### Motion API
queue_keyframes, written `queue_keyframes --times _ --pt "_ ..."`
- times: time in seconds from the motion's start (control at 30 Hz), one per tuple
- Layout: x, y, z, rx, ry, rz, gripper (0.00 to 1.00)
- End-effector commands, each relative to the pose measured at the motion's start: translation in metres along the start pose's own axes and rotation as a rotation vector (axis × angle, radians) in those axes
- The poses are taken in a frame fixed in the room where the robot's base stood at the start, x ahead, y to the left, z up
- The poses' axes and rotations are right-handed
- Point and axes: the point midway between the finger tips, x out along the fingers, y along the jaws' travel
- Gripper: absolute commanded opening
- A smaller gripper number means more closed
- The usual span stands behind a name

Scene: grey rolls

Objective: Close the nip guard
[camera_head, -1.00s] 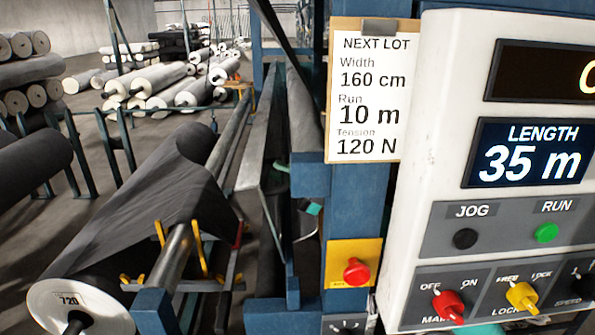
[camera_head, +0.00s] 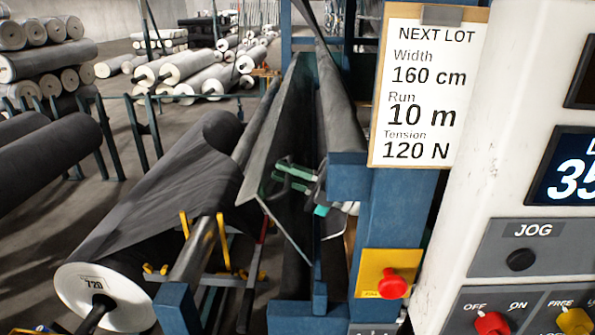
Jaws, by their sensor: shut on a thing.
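The nip guard (camera_head: 262,165) looks like the long grey panel with a pale edge, running along the machine left of the blue post. It stands tilted, with a gap between it and the dark roller (camera_head: 338,85) on its right. My gripper (camera_head: 292,177), with teal-green fingers, is at the guard's near part, beside its inner face. It looks shut on the guard, but the contact is small and partly hidden. Part of my arm shows below it, behind the guard's lower edge and the blue frame.
A dark fabric roll (camera_head: 105,297) feeds cloth up at the left. A blue post (camera_head: 395,215) carries a red stop button (camera_head: 392,283) and a lot card (camera_head: 425,85). The white control panel (camera_head: 500,130) fills the right. Rolls on racks stand behind; floor at left is partly clear.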

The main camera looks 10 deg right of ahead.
Motion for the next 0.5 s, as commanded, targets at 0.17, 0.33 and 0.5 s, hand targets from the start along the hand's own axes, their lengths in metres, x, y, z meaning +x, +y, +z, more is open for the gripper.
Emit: queue_keyframes --times 0.17,0.33,0.5 --pt "0.019 -0.018 -0.001 -0.002 0.006 -0.075 0.0" --pt "0.029 -0.033 0.001 0.003 0.005 -0.139 0.0" --pt "0.035 -0.043 0.001 0.004 0.006 -0.143 0.0"
